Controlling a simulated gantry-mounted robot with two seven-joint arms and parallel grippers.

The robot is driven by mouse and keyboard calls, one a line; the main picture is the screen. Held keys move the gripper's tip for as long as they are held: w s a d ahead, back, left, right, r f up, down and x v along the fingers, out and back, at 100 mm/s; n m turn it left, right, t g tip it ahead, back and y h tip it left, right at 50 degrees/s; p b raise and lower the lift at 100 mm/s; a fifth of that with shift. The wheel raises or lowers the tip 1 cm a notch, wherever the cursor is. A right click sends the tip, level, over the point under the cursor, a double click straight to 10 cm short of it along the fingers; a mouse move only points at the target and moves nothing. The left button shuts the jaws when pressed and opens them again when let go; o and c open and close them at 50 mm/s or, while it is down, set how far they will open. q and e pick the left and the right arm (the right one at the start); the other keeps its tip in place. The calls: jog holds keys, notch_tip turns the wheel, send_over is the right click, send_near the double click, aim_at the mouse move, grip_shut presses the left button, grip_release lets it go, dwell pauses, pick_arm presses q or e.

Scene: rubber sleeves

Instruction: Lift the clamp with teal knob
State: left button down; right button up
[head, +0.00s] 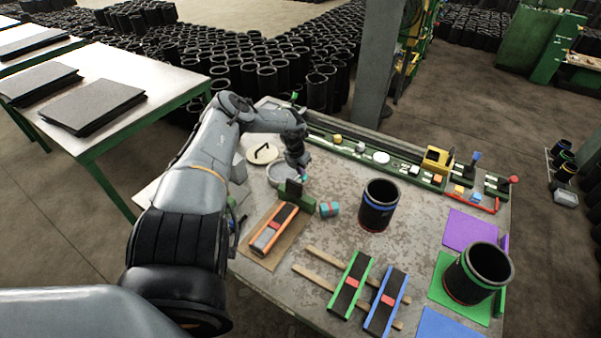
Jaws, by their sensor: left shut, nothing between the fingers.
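My left arm reaches over the table from the left, and its gripper (301,174) points down near the round grey dish (282,177). The gripper is shut with nothing held. A small teal spot (303,179) shows right at the fingertips; it may be the teal knob, but the clamp's body is too small and too hidden to make out. A teal and red block (329,209) lies just below and right of the gripper, apart from it. A dark green block (292,188) stands at the head of an orange-edged tray. My right gripper is not in view.
An orange-edged tray (274,229) lies in front of the gripper. A black sleeve with a blue band (379,204) stands at mid-table; another sleeve (478,273) stands on a green mat (440,278). Green-edged (351,286) and blue-edged trays (387,302) lie in front. A green rail (345,150) lines the back.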

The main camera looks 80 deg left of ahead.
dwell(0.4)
pick_arm(q)
jog(key=shift+a+r+p, duration=0.1)
jog(key=shift+r+p, duration=0.2)
jog(key=shift+r, duration=0.15)
notch_tip(320, 180, up, 9)
jog(key=w+a+p, duration=0.1)
jog(key=a+p, duration=0.2)
jog(key=p, duration=0.1)
jog(key=shift+f, duration=0.15)
jog(key=shift+d, duration=0.1)
